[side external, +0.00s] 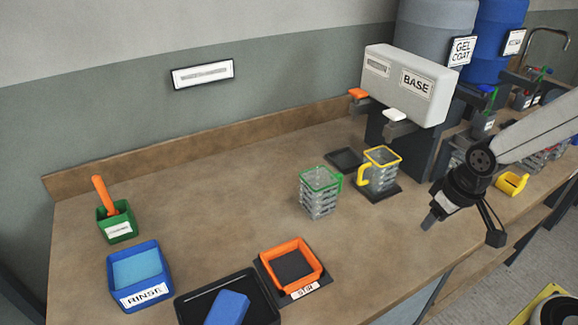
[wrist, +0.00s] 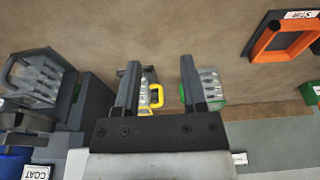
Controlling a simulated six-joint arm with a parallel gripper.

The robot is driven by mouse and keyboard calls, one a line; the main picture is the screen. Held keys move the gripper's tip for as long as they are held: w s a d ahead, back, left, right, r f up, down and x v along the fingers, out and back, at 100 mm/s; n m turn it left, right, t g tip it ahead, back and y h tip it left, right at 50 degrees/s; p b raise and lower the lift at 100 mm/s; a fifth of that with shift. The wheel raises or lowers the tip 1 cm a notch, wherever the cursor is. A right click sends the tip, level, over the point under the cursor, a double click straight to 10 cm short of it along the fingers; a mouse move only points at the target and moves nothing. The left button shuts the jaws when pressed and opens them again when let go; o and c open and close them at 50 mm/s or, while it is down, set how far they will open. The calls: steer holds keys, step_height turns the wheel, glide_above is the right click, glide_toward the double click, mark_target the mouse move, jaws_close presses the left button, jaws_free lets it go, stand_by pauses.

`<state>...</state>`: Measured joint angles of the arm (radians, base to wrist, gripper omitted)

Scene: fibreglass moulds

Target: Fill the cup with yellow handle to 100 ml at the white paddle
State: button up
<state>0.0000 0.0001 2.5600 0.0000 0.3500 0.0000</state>
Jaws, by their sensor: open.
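The cup also shows in the wrist view (wrist: 151,92), beyond and between the fingers. My gripper (side external: 463,228) is open and empty, to the right of the cup and apart from it. In the wrist view the gripper (wrist: 160,75) has its fingers spread. The liquid level in the cup cannot be made out.
A green-rimmed clear cup (side external: 320,192) stands left of the yellow one. An orange paddle (side external: 358,93) is beside the white one. An orange tray (side external: 291,264), blue RINSE tub (side external: 140,275) and green box (side external: 117,222) lie further left. The counter between is clear.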

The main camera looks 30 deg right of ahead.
stand_by(0.4)
steer(key=shift+w, duration=0.1)
jaws_close()
steer(key=w+d+r+m+g, duration=0.1)
steer(key=w+d+r+m, duration=0.1)
steer(key=w+r+m, duration=0.45)
steer(key=w+d+r+m, duration=0.2)
steer(key=w+r, duration=0.2)
steer(key=w, duration=0.5)
steer(key=w+d+r+m, duration=0.3)
steer(key=w+r+m, duration=0.1)
steer(key=r, duration=0.3)
steer(key=w+d+r+m+g, duration=0.1)
steer(key=w+d+r+m, duration=0.2)
steer(key=r, duration=0.4)
steer(key=shift+w+d+r+m+g, duration=0.2)
steer(key=shift+w+d+m+g, duration=0.1)
steer(key=shift+w+m, duration=0.75)
steer(key=shift+s, duration=0.25)
